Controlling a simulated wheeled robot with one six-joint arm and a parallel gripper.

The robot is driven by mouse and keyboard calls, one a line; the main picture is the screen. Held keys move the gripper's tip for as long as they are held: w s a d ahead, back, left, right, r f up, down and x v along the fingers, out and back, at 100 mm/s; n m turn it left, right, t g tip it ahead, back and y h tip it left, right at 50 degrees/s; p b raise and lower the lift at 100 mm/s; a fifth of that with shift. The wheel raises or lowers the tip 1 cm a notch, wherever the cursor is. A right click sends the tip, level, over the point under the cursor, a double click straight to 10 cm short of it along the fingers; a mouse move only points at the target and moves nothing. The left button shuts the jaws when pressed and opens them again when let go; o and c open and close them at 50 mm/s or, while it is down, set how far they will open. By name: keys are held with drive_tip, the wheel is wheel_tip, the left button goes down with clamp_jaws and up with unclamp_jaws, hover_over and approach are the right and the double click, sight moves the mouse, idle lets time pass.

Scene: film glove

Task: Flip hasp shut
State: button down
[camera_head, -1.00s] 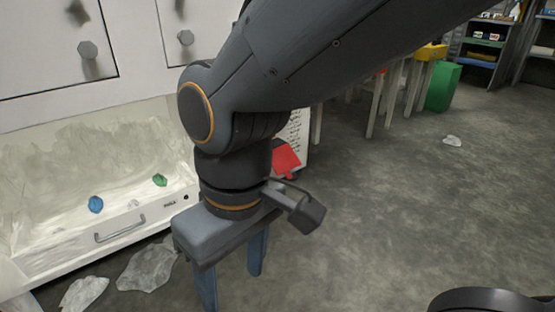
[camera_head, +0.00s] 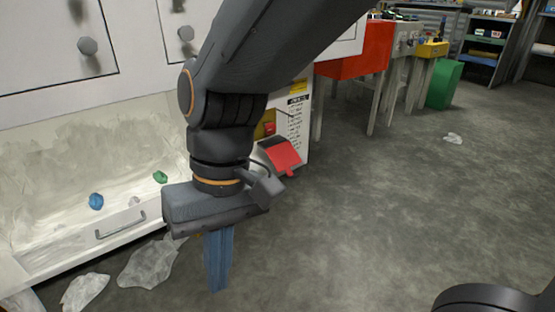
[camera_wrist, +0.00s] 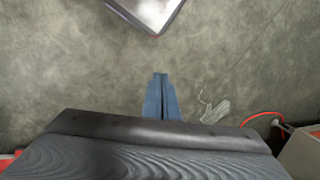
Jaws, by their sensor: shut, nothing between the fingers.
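My gripper (camera_head: 217,285) points down over the grey floor, to the right of the open white drawer. Its blue fingers are together and empty; they also show in the wrist view (camera_wrist: 161,78). A white cabinet panel (camera_head: 296,125) with printed lines stands behind my wrist. A red tilted flap (camera_head: 280,156) is in front of this panel, partly hidden by my arm. I cannot tell whether it is part of the hasp. No hasp is clearly recognisable in either view.
The open drawer (camera_head: 122,226) holds a blue lump (camera_head: 96,201) and a green lump (camera_head: 160,177). Clear crumpled film (camera_head: 147,265) lies on the floor before it. A red box-like unit (camera_head: 352,64) stands behind. The floor at right is largely clear.

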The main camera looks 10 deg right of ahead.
drive_tip(key=w+a+f+m+g+y, duration=0.45)
drive_tip(key=w+a+m+y, duration=0.4)
drive_tip(key=w, duration=0.65)
drive_tip(key=w+d+f+m+t+y+b, duration=0.1)
drive_tip(key=w+f+m+t+y, duration=0.3)
drive_tip(key=w, duration=0.6)
drive_tip(key=w+d+f+m+t+y+b, duration=0.1)
drive_tip(key=w+f+m+y, duration=0.1)
drive_tip(key=w+f+m, duration=0.55)
drive_tip(key=w+d+f+m+t+y, duration=0.1)
drive_tip(key=w+d+f+m+t, duration=0.35)
drive_tip(key=w+d, duration=0.3)
drive_tip(key=w+d+f+m+t, duration=0.3)
drive_tip(key=w+d+f+t, duration=0.1)
drive_tip(key=w+d+t, duration=0.3)
drive_tip(key=w+d+f+m+t+h, duration=0.2)
drive_tip(key=d+f, duration=0.4)
drive_tip(key=d, duration=0.3)
drive_tip(key=w+d+f+m+t+h, duration=0.2)
drive_tip(key=d+f+m+t+h, duration=0.2)
drive_tip(key=d, duration=0.6)
drive_tip(key=f+m+t, duration=0.2)
drive_tip(key=shift+t, duration=0.3)
drive_tip(key=shift+h+b, duration=0.25)
drive_tip(key=shift+b, duration=0.05)
